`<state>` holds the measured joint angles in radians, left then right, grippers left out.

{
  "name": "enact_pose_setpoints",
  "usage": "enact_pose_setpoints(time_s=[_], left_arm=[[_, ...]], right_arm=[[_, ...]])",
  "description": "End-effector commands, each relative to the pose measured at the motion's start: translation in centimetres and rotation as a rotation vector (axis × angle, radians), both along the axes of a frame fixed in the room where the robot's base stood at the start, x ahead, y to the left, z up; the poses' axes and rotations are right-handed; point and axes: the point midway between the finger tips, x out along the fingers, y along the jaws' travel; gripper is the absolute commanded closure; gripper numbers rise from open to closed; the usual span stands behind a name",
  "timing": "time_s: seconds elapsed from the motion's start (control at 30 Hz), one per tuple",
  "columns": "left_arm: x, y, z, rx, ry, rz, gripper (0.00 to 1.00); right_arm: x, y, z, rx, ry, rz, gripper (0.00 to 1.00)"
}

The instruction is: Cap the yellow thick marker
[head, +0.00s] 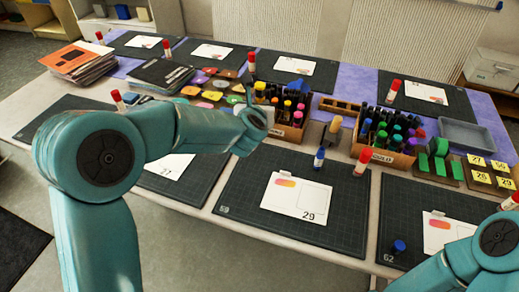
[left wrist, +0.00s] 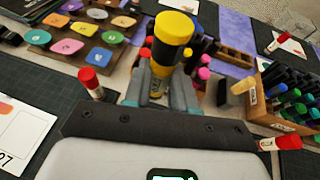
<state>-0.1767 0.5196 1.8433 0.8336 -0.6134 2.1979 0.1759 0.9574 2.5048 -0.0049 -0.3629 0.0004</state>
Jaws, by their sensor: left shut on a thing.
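A thick marker with a yellow end, a dark band and a yellow lower part (left wrist: 174,30) stands up between the fingers of my left gripper (left wrist: 160,92) in the left wrist view. The gripper is shut on it. In the head view, my left gripper (head: 254,112) is over the middle of the table, in front of the marker crate (head: 292,131), and a yellow end (head: 259,86) shows just above it. I cannot tell whether that yellow end is a cap. No separate yellow cap can be made out. My right arm shows at lower right; its gripper is out of view.
A second marker crate (head: 382,158) stands to the right. The front mat has bare room.

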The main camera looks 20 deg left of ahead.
Motion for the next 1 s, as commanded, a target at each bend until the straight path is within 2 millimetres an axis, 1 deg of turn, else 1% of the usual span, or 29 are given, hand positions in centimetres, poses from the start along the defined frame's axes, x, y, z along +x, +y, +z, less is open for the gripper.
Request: enact_pose_setpoints(time_s=[0.03, 0.2, 0.3, 0.4, 0.53, 0.83, 0.87, 1.0], left_arm=[[-0.1, 0.0, -1.9, 0.002, 0.006, -0.001, 1.0], [0.0, 0.0, -6.4, 0.002, 0.005, -0.001, 1.0], [0.0, 0.0, -8.6, 0.001, 0.004, -0.001, 1.0], [0.0, 0.0, -10.2, -0.001, 0.002, -0.001, 1.0], [0.0, 0.0, -11.1, 0.0, -0.001, 0.0, 1.0], [0.0, 0.0, -11.2, -0.001, -0.001, 0.0, 1.0], [0.0, 0.0, -11.4, 0.0, 0.0, 0.0, 1.0], [0.0, 0.0, -13.6, 0.0, 0.003, 0.0, 1.0]], right_arm=[[0.0, 0.0, -0.6, 0.0, 0.0, 0.0, 0.43], [0.0, 0.0, -1.0, 0.0, 0.0, 0.0, 0.43], [0.0, 0.0, -1.0, 0.0, 0.0, 0.0, 0.43], [0.0, 0.0, -1.1, 0.0, 0.0, 0.0, 0.43], [0.0, 0.0, -1.1, 0.0, 0.0, 0.0, 0.43], [0.0, 0.0, -1.1, 0.0, 0.0, 0.0, 0.43], [0.0, 0.0, -1.1, 0.0, 0.0, 0.0, 0.43], [0.0, 0.0, -1.1, 0.0, 0.0, 0.0, 0.43]])
